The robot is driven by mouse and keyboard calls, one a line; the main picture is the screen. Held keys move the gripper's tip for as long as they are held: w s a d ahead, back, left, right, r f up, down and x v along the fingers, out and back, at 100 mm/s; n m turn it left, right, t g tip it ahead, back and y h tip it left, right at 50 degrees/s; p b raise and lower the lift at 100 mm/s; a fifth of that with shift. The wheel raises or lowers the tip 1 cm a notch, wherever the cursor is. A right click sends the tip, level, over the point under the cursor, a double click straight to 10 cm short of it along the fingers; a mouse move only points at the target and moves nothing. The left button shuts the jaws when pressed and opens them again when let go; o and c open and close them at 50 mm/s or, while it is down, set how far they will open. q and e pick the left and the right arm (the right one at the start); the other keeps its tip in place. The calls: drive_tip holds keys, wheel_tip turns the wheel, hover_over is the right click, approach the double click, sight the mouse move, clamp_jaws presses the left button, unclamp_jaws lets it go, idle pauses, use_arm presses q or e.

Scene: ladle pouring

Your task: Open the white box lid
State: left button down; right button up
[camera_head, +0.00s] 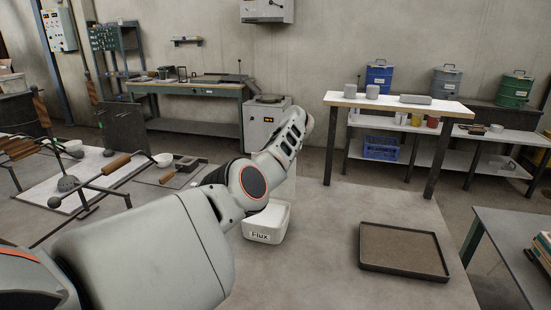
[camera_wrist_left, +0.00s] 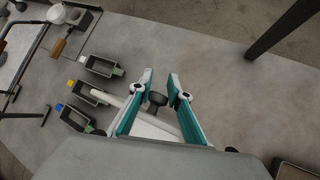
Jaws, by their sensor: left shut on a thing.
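The white box (camera_head: 264,232), labelled "Flux", stands on the grey table, partly behind my left arm in the head view. My left gripper (camera_wrist_left: 158,90) shows in the wrist view with its two teal-lined fingers on either side of a dark knob (camera_wrist_left: 157,98). It is shut on this knob. White surfaces (camera_wrist_left: 150,129) of the lid or box show below and between the fingers; I cannot tell whether the lid is clear of the box. In the head view my own arm hides the fingers and the knob. My right gripper is in neither view.
A dark-rimmed tray (camera_head: 404,252) of brown grains lies to the right of the box. Ladles with wooden grips (camera_head: 116,164) and a white bowl (camera_head: 162,160) are at the left. Several small moulds (camera_wrist_left: 103,66) lie left of the gripper in the wrist view.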

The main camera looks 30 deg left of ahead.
use_arm(q)
drive_tip(key=shift+s+d+f, duration=0.1)
drive_tip(key=shift+d+f, duration=0.45)
drive_tip(key=shift+f, duration=0.25)
idle(0.4)
drive_tip(key=c, duration=2.1)
unclamp_jaws()
drive_tip(key=shift+o, duration=1.1)
drive_tip(key=shift+w+a+r, duration=0.2)
drive_tip(key=shift+a+r, duration=0.1)
wheel_tip(320, 180, up, 10)
